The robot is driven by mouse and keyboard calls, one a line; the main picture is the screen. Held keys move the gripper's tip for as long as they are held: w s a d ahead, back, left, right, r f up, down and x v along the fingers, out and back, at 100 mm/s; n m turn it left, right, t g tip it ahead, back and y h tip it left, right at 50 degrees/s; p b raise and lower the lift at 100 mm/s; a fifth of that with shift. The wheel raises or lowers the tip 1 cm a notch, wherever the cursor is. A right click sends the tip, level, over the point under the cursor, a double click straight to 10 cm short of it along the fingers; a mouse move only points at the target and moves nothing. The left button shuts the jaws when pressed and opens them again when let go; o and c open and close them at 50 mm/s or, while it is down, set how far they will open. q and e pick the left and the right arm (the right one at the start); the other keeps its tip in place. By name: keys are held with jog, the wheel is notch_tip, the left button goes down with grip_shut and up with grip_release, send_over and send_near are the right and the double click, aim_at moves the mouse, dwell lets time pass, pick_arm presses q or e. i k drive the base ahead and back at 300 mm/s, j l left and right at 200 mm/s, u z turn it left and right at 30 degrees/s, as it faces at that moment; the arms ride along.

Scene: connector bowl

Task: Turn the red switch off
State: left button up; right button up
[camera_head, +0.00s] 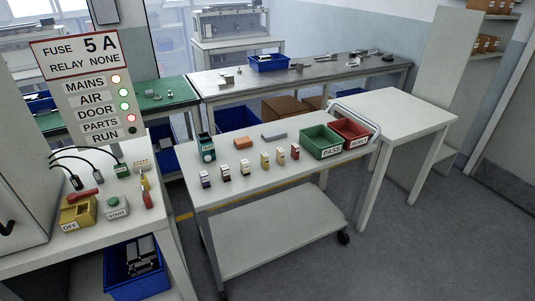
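The red switch (83,195) is a red lever on top of a yellow box (78,213). It stands at the front of the white bench on the left, and the box's front label reads OFF. The lever lies tilted across the top of the box; I cannot tell its exact setting. A sign panel (84,85) above reads FUSE 5A, RELAY NONE. Its MAINS, AIR, DOOR and PARTS lamps are lit, PARTS in red, and the RUN lamp is dark. Neither of my grippers shows in this view.
A green START button (116,205) is right of the switch, with red-handled tools (147,192) beyond it. Black cables (75,180) end behind the switch. A white cart (235,185) to the right carries several small parts and green (321,142) and red bins (351,131).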

aim_at(72, 198)
jog(key=k+u, duration=0.1)
jog(key=u, duration=1.4)
